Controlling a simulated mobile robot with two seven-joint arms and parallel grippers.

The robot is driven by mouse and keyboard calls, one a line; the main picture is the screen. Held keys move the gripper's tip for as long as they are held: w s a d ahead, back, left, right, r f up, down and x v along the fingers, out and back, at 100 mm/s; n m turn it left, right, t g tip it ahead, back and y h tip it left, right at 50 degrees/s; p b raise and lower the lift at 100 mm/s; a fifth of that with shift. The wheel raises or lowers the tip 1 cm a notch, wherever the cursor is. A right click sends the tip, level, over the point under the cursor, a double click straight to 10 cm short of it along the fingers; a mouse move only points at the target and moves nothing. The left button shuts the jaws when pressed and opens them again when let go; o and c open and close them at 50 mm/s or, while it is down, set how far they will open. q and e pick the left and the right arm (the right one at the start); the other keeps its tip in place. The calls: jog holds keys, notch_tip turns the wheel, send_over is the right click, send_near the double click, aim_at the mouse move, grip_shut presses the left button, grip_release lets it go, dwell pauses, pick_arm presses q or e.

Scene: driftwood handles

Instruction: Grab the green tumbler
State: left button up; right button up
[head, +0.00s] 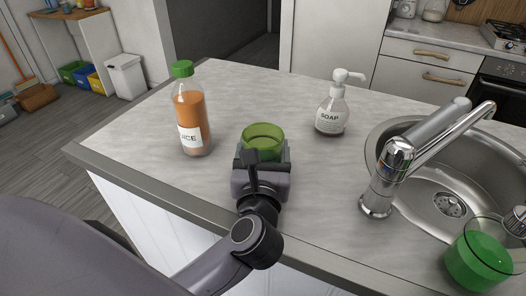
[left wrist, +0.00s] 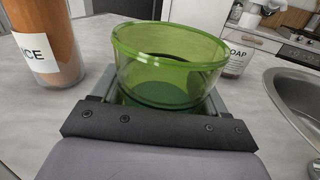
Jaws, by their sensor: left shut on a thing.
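A green see-through tumbler (head: 264,138) stands near the middle of the counter in the head view. It fills the middle of the left wrist view (left wrist: 168,58). My left gripper (head: 262,158) is shut on the tumbler, with a finger on each side of its lower part. The gripper hides the tumbler's base, so I cannot tell whether it touches the counter. My right gripper is not in view.
A juice bottle (head: 190,112) with a green cap stands left of the tumbler. A soap dispenser (head: 331,108) stands to the right and behind. A tap (head: 392,170), a sink (head: 480,165) and a green-filled glass (head: 475,262) are at the right.

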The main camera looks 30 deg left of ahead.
pick_arm(q)
notch_tip(320, 180, up, 20)
jog(key=p, duration=0.3)
jog(key=shift+f, duration=0.25)
dwell(0.5)
